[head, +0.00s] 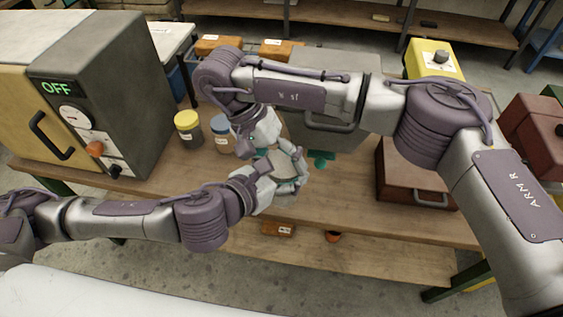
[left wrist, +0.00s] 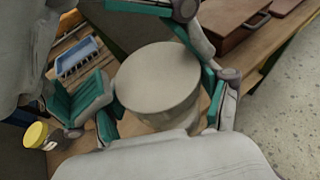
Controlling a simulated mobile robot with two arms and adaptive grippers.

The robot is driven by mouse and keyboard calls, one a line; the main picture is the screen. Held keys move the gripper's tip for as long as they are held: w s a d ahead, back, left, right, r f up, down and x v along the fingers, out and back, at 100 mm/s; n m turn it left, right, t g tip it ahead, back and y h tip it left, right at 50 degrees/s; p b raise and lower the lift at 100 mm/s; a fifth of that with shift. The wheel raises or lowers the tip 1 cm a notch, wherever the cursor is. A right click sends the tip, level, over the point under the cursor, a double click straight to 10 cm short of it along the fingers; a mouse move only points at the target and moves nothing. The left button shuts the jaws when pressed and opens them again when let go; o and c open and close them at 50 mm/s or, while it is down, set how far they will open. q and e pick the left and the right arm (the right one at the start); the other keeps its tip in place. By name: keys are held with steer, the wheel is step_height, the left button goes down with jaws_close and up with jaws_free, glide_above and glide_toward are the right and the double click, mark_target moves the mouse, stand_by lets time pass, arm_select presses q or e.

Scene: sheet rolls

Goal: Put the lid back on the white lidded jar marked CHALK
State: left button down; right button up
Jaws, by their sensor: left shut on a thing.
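A pale, round, drum-shaped thing (left wrist: 158,80), seemingly the white jar or its lid, fills the middle of the left wrist view. My left gripper (head: 280,188) is shut on it above the front of the bench; its fingers (left wrist: 160,110) flank it in the left wrist view. No CHALK marking shows. My right gripper (head: 290,155) is right beside it, bent down from above in the head view. The two grippers overlap there and largely hide the held thing. Whether the right fingers are open or hold anything is unclear.
A jar with a yellow lid (head: 188,128) and one with a blue lid (head: 221,132) stand left of the grippers. A grey oven-like box (head: 110,90) reading OFF is further left. A brown case (head: 410,180) and a grey case (head: 330,125) stand to the right and behind.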

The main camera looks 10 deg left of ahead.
arm_select(q)
steer(key=shift+s+d+r, duration=0.1)
steer(key=shift+d+r, duration=0.2)
steer(key=shift+r, duration=0.05)
arm_select(e)
steer(key=shift+s+a+r, duration=0.1)
steer(key=shift+a+r, duration=0.05)
steer(key=shift+r, duration=2)
arm_select(q)
steer(key=shift+f, duration=0.1)
steer(key=shift+a, duration=0.1)
arm_select(e)
steer(key=v, duration=0.8)
